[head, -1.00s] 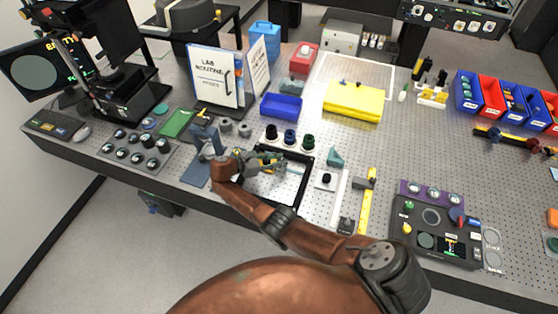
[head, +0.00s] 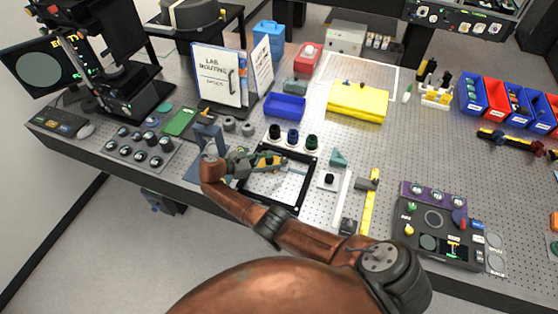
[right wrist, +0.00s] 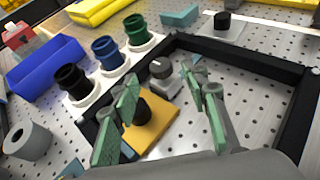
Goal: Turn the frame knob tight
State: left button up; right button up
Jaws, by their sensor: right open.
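A black square frame (head: 298,200) lies on the perforated bench top; its bars also show in the right wrist view (right wrist: 245,57). Inside its far-left part is an orange-yellow block (right wrist: 163,127) with a dark round knob (right wrist: 150,106) on it. A small grey knob with a dark top (right wrist: 161,70) stands just beyond it. I cannot tell which is the frame knob. My right gripper (head: 276,161) is over this part of the frame. In the wrist view its green-padded fingers (right wrist: 165,92) are apart, with the block and dark knob seen between them. My left gripper is out of view.
Black, blue and green cylinders on white bases (right wrist: 108,54) stand close behind the frame. A blue bin (head: 285,105) is farther back. A yellow rail (head: 369,200) and a control box (head: 438,232) lie to the right. A lab booklet (head: 217,75) stands behind left.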

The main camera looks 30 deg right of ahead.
jog(key=v, duration=0.6)
jog(key=shift+a, duration=0.4)
jog(key=shift+r, duration=0.1)
